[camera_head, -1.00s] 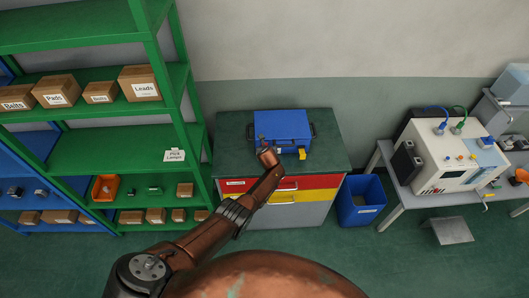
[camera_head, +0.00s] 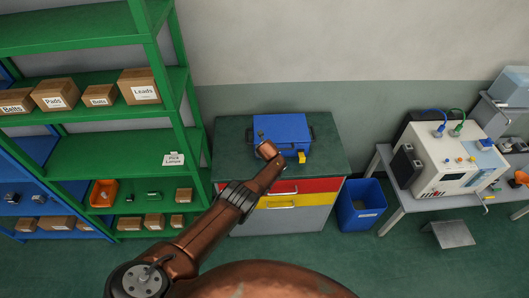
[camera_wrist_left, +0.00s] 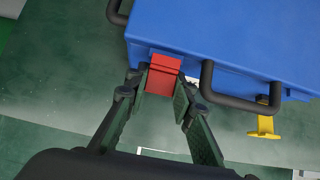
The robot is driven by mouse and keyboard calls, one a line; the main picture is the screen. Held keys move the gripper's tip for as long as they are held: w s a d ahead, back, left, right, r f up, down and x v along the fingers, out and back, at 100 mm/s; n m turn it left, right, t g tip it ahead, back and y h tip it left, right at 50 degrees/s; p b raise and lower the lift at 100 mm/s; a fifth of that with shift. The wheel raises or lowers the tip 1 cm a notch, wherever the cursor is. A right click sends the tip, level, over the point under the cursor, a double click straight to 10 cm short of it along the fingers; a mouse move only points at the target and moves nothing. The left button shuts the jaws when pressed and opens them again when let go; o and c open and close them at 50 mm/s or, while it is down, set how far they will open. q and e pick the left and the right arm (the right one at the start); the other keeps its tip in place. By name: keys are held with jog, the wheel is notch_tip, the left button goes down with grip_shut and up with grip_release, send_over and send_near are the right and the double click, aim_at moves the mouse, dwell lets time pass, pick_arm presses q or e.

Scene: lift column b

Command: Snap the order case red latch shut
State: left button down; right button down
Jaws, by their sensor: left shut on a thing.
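The blue order case (camera_head: 283,127) sits on a dark green cabinet top, and its front side fills the upper right of the left wrist view (camera_wrist_left: 225,30). The red latch (camera_wrist_left: 163,72) is at its front edge, left of the black front handle (camera_wrist_left: 238,100). My left gripper (camera_wrist_left: 161,84) has one finger on each side of the red latch and is shut on it. In the head view my left gripper (camera_head: 267,151) is at the case's front left; the red latch is hidden there. My right gripper is not in view.
The case stands on the cabinet (camera_head: 232,135), which has red and yellow drawers. Green shelving (camera_head: 100,152) with boxes is on the left. A blue bin (camera_head: 361,203) and a bench with a white instrument (camera_head: 455,158) are on the right.

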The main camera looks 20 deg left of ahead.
pick_arm(q)
jog(key=c, duration=1.6)
grip_release()
jog(key=shift+s+f, duration=0.1)
